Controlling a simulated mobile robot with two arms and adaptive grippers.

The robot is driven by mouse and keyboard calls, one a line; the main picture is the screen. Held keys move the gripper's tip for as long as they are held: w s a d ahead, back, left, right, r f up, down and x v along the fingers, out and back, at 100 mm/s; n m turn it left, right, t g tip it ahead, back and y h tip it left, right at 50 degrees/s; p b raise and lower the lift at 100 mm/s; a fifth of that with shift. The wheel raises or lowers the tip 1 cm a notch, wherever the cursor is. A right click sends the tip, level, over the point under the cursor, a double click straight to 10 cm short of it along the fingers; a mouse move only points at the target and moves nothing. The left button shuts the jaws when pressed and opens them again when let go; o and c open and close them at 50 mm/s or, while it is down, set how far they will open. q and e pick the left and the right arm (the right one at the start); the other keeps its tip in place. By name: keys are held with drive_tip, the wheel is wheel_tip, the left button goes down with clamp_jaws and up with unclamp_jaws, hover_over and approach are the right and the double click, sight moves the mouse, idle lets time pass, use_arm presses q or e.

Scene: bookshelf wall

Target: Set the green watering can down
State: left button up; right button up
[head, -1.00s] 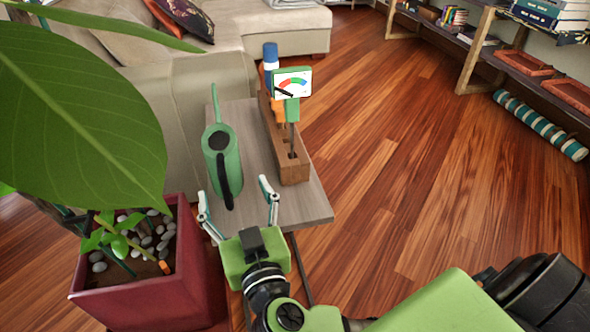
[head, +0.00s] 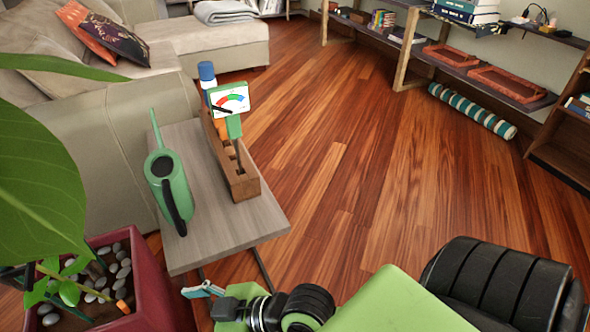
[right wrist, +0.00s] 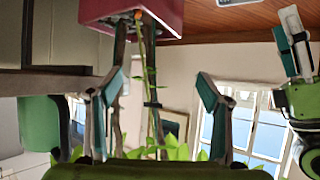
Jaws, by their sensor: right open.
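The green watering can (head: 172,185) stands upright on the grey wooden side table (head: 215,220), its long spout pointing away and its dark handle toward me. Nothing holds it. My right gripper (head: 203,290) is below and in front of the table's near edge, apart from the can. In the right wrist view, which looks upside down, its two teal-padded fingers (right wrist: 160,90) are spread with nothing gripped between them. A green body that looks like the can (right wrist: 38,125) shows at the left there. What looks like my left gripper (right wrist: 299,45) shows at the right edge; its jaw opening is unclear.
A wooden block organiser (head: 240,182) with a gauge card (head: 229,98) and a blue-and-white bottle stands on the table's right side. A red planter (head: 150,290) with pebbles and large leaves is at the near left. A sofa (head: 125,125) adjoins the table.

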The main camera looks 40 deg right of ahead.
drive_tip(key=s+d+f+m+g+h, duration=0.2)
drive_tip(key=s+d+f+m+h, duration=0.1)
drive_tip(key=d, duration=0.5)
drive_tip(key=s+d+f+m+g+h, duration=0.3)
drive_tip(key=s+d+f+h, duration=0.1)
drive_tip(key=s+d+f, duration=0.4)
drive_tip(key=shift+d+f+g+h, duration=0.3)
drive_tip(key=shift+d+f+h, duration=0.1)
drive_tip(key=shift+d+f, duration=0.35)
drive_tip(key=shift+w+a, duration=0.1)
